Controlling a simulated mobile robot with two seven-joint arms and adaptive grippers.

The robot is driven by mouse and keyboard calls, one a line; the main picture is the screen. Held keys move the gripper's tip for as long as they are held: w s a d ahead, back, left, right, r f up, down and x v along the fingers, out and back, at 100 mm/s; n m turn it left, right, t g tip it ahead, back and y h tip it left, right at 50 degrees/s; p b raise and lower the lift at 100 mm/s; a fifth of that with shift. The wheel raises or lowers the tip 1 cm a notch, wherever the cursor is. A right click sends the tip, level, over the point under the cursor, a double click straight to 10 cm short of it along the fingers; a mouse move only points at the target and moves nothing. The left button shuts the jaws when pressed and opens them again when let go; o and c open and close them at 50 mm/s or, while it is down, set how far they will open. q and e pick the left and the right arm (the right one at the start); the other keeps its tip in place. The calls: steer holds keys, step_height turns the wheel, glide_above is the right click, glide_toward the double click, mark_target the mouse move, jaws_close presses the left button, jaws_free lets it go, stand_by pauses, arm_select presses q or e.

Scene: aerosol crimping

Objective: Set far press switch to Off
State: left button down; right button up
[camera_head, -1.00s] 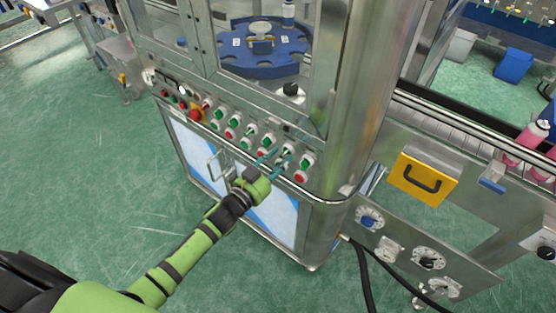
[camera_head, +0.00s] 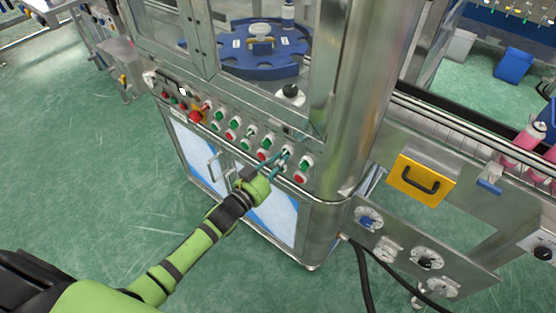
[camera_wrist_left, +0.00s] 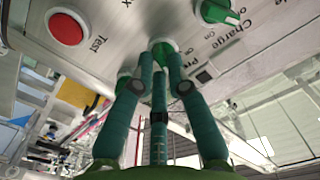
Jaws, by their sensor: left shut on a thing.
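A row of switches runs along the sloping steel panel (camera_head: 225,117) of the machine. My left gripper (camera_head: 283,160) reaches up to the right part of this row. In the left wrist view its teal fingers (camera_wrist_left: 160,62) are shut on a green-based selector switch, the press switch (camera_wrist_left: 164,46). Its label begins "Pr", with "On" beside it; the fingers cover most of the knob, so its exact setting is hidden. My right gripper is not in view.
A red button (camera_wrist_left: 68,28) marked "Test" and a green selector (camera_wrist_left: 217,12) marked "Charge" flank the held switch. A red emergency button (camera_head: 195,116) sits further left. Cabinet doors with a handle (camera_head: 213,166) lie below the panel.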

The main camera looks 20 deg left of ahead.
arm_select(q)
steer(key=n+p, duration=0.1)
steer(key=n, duration=0.8)
steer(key=shift+r, duration=0.15)
steer(key=shift+n, duration=0.3)
stand_by(0.3)
steer(key=c, duration=1.2)
jaws_free()
steer(key=v, duration=1.2)
